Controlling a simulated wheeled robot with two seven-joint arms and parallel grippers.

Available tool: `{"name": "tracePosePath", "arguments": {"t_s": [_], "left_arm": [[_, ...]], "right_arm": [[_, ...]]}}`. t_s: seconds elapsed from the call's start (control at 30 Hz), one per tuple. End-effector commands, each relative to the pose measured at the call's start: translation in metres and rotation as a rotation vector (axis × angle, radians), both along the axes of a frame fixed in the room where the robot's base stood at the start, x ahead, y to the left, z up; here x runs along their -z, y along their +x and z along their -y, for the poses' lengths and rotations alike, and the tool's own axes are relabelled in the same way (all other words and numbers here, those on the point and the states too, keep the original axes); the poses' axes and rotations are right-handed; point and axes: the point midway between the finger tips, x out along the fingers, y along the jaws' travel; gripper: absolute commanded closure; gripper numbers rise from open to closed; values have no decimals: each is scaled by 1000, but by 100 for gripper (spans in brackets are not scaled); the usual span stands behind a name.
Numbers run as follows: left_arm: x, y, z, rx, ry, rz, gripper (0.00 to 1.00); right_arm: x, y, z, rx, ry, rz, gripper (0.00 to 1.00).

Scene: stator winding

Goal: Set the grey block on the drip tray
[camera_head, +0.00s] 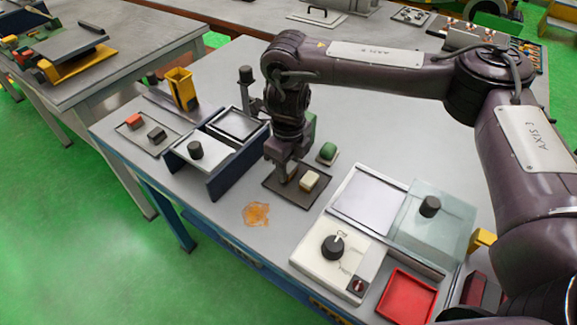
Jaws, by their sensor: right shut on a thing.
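My right gripper (287,177) points down over a flat dark tray (292,197) in the middle of the table. It is shut on a small greyish block, mostly hidden by the fingers, at or just above the tray's left part. I cannot tell whether the block touches the tray. A cream block (309,180) sits on the same tray, just right of the gripper. I cannot tell for certain which tray is the drip tray; an empty red tray (407,297) lies at the front right. My left gripper is not in view.
A green block (327,152) lies behind the dark tray. A red block (134,121) and dark block (156,134) lie on a left tray. A knobbed white unit (335,250) stands right. An orange spill (256,213) lies in front.

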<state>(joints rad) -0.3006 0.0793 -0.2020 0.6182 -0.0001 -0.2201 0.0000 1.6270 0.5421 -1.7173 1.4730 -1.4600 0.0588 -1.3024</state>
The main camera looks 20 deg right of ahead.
Motion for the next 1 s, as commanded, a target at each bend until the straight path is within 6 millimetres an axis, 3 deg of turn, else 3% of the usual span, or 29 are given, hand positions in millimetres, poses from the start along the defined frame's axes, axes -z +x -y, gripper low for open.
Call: {"name": "tracePosePath", "arguments": {"t_s": [0.43, 0.47, 0.6, 0.87, 1.0], "left_arm": [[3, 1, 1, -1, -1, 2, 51], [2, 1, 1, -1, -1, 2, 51], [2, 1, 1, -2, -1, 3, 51], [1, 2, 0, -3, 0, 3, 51], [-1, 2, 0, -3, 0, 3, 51]], "right_arm": [[8, 0, 0, 1, 1, 1, 85], [7, 0, 0, 1, 1, 1, 58], [7, 0, 0, 1, 1, 1, 40], [6, 0, 0, 0, 1, 1, 40], [-4, 1, 0, -1, -1, 4, 40]]}}
